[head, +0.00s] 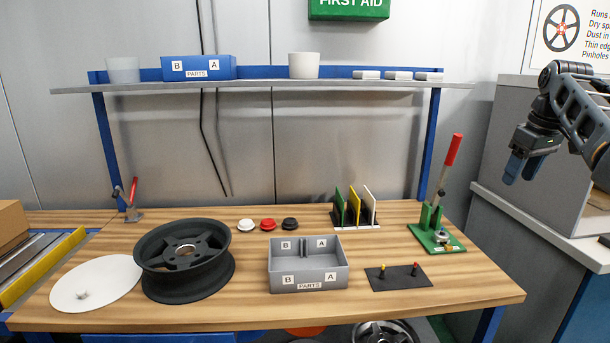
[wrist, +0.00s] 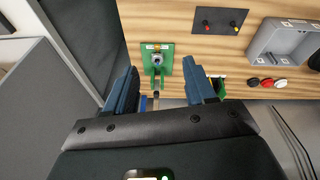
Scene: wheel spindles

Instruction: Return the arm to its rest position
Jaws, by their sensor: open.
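My gripper (head: 523,167) is at the right of the head view, raised in the air beside the grey cabinet and to the right of the workbench. Its two blue fingers point down and are apart, with nothing between them. In the wrist view the open fingers (wrist: 163,90) frame the far-off bench. My dark arm comes in from the right edge of the head view.
The wooden bench (head: 350,307) holds a black wheel (head: 185,262), a grey parts box (head: 308,265), a black plate with pins (head: 399,278) and a green lever fixture (head: 436,235). A shelf (head: 270,86) spans the back. The grey cabinet (head: 535,150) stands close to my gripper.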

